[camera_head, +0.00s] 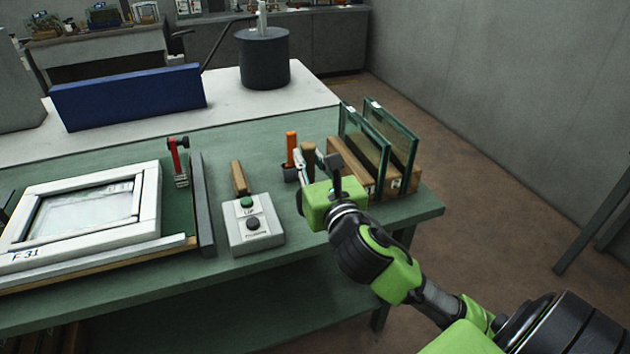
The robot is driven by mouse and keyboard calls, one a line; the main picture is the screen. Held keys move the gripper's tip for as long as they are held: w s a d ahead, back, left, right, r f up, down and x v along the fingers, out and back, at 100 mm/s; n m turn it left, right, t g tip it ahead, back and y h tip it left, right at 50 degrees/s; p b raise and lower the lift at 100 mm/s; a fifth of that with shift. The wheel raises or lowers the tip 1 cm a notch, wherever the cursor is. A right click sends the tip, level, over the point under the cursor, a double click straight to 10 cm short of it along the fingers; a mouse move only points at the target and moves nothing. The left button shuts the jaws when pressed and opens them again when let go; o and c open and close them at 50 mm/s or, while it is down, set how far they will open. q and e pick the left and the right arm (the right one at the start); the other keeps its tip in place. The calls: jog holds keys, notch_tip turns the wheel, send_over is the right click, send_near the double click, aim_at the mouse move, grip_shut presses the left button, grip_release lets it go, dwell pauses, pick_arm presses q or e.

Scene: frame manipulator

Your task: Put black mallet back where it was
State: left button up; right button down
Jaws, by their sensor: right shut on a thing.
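My right gripper (317,170) is over the right part of the green bench, in front of the wooden glass rack. It is shut on an upright wooden handle, taken to be the black mallet's (308,157), which sticks up between the fingers. The mallet's head cannot be made out; the green gripper body hides what is below. Just left of the gripper, an orange-handled tool (291,147) stands in a small dark holder (289,174). Whether the mallet touches the holder or the bench cannot be told. My left gripper is not in view.
Glass panes (404,147) stand in the wooden rack (405,184). A button box (255,236) is left of the gripper, with another wooden handle (239,178) behind it. A white frame (143,230) and red clamp (174,158) are farther left. A blue block (130,97) stands behind.

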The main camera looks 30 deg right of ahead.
jog(key=w+d+f, duration=0.5)
jog(key=f, duration=0.5)
jog(key=shift+w+b, duration=0.35)
jog(key=shift+b, duration=0.05)
jog(key=shift+d+f, duration=0.1)
jog(key=shift+f, duration=0.15)
jog(key=c, duration=1.9)
grip_release()
jog(key=shift+s, duration=0.15)
